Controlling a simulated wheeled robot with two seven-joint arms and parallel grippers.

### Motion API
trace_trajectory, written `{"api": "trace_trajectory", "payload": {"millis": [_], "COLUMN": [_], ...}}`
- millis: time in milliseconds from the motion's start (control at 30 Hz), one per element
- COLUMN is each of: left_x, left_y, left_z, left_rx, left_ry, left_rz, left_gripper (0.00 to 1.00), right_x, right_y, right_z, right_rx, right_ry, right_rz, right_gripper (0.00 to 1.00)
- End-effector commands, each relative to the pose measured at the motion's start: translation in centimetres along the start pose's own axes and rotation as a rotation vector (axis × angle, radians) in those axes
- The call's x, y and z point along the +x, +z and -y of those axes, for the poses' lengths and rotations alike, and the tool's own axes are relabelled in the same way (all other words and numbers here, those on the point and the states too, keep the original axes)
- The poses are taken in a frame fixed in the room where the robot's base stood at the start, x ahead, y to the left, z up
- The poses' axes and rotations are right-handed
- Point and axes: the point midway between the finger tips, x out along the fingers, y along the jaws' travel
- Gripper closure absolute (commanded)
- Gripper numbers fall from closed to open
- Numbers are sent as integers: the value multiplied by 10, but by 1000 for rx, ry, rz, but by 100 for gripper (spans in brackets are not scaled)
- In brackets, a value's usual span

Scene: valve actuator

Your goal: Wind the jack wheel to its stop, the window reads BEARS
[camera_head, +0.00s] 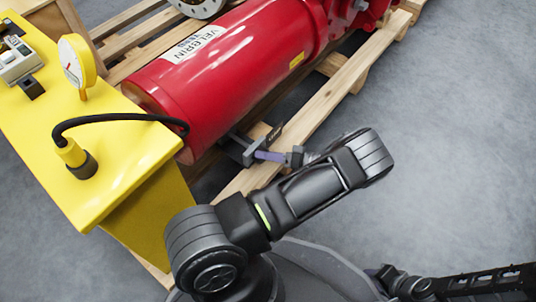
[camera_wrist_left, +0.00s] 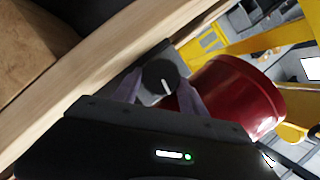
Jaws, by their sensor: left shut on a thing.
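My left gripper (camera_head: 270,156) reaches in low beside the wooden pallet, under the end of the red cylinder. In the left wrist view its two purple-grey fingers (camera_wrist_left: 162,95) stand on either side of a round black knob with a white mark (camera_wrist_left: 160,77), which I take for the jack wheel; the gripper is shut on it. The white mark stands nearly upright, tilted a little. In the head view the wheel is hard to make out among dark grey parts (camera_head: 240,150) at the fingertips. No window with readable lettering shows. My right gripper is not in view.
The red cylinder (camera_head: 225,65) lies on the pallet (camera_head: 325,115). A yellow stand (camera_head: 120,150) at left carries a gauge (camera_head: 75,62) and a black hose (camera_head: 120,117) that runs to the cylinder's end.

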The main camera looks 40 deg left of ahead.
Motion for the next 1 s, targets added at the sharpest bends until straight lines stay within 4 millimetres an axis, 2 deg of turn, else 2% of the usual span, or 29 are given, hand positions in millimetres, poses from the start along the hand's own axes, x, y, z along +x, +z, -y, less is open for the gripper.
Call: {"api": "trace_trajectory", "payload": {"millis": [367, 400, 633, 867, 1000], "left_x": [0, 0, 0, 0, -8], "left_y": [0, 0, 0, 0, -1], "left_z": [-1, -1, 0, 0, 0], "left_rx": [5, 5, 4, 4, 4], "left_ry": [1, 1, 0, -1, 0], "left_rz": [-1, -1, 0, -1, -2], "left_gripper": [91, 47, 29, 29, 29], "right_x": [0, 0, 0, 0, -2], "right_y": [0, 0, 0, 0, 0], "right_z": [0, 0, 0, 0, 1], "right_rx": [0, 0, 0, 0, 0], "right_ry": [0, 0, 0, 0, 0], "right_rz": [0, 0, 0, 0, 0], "right_gripper": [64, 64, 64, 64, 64]}}
